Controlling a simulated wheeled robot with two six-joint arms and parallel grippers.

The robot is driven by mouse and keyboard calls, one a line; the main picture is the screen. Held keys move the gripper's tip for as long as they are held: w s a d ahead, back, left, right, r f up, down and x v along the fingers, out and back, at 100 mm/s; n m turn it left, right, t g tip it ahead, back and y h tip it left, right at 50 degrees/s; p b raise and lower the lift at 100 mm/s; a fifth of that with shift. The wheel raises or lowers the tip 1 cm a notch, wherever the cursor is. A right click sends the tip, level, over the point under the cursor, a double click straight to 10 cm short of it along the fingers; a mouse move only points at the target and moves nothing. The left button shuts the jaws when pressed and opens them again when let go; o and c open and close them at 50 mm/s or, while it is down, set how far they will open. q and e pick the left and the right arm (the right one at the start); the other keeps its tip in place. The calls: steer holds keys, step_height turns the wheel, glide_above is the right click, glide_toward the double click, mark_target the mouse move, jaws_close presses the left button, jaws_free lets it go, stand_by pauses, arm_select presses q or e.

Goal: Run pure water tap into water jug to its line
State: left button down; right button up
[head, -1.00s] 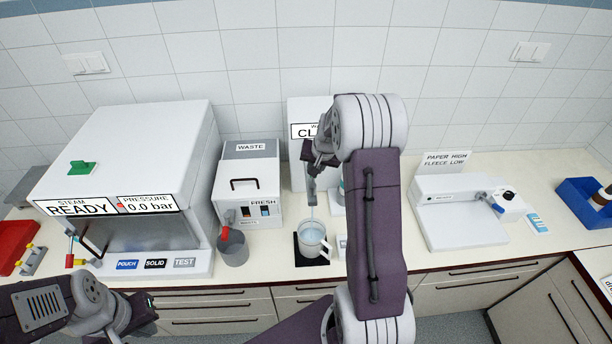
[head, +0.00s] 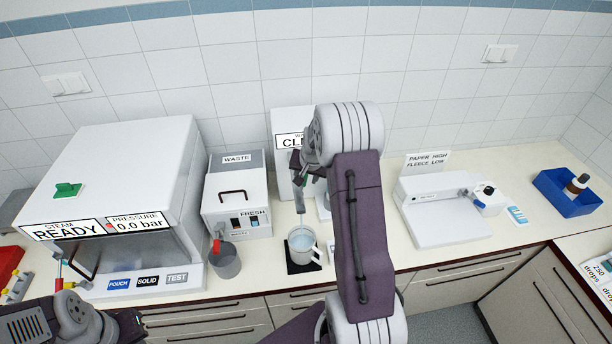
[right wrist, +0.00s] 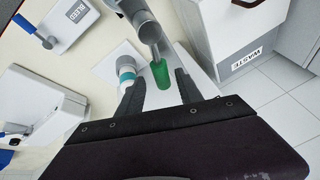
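The water jug (head: 311,252), a clear-white mug-like vessel with its handle at the right, stands upright on a black mat. Pale blue water (head: 301,240) shows inside; its line cannot be read. The pure water tap's grey spout (head: 300,200) hangs above it, with a thin pale streak seemingly running down into the jug. My right gripper (head: 306,170) is at the tap, partly hidden by my arm. In the right wrist view its fingers (right wrist: 158,92) are apart, with the tap's green lever (right wrist: 160,73) near their tips. My left gripper (head: 135,325) is low at left, its fingers unclear.
A grey beaker with a red handle (head: 225,262) stands left of the jug, before the waste/fresh box (head: 237,205). A steam steriliser (head: 125,165) is at left.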

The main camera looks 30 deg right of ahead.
steer(key=shift+w+a+r, duration=0.1)
steer(key=shift+w+a, duration=0.05)
steer(key=shift+a, duration=0.15)
steer(key=shift+r+b, duration=0.35)
steer(key=shift+b, duration=0.05)
steer(key=b+v, duration=0.2)
steer(key=v, duration=0.6)
steer(key=shift+s, duration=0.25)
steer(key=shift+d, duration=0.1)
stand_by(2.2)
